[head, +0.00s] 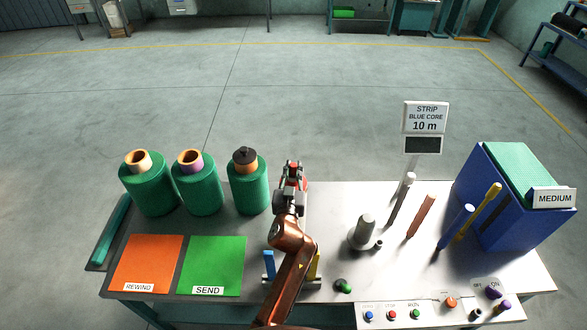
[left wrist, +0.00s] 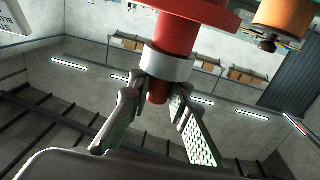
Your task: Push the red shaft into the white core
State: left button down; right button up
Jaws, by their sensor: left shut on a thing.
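My left gripper (head: 292,172) is above the back edge of the table, just right of the third green roll. A red shaft (head: 294,168) shows at its fingers, mostly hidden by the gripper in the head view. In the left wrist view the fingers (left wrist: 158,97) are shut on the narrow red end of the shaft (left wrist: 175,35). A white ring (left wrist: 167,65) sits around the red shaft just beyond the fingertips, with a wide red flange past it. I cannot tell whether this ring is the white core. My right gripper is not in view.
Green rolls (head: 149,188) stand at the back left, behind orange (head: 147,262) and green (head: 217,265) mats. Upright coloured rods (head: 421,216), a grey stand (head: 364,232) and a blue box (head: 500,210) are at right. A sign (head: 425,117) reads "STRIP BLUE CORE 10 m".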

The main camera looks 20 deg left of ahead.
pick_arm(q)
jog(key=shift+d, duration=0.25)
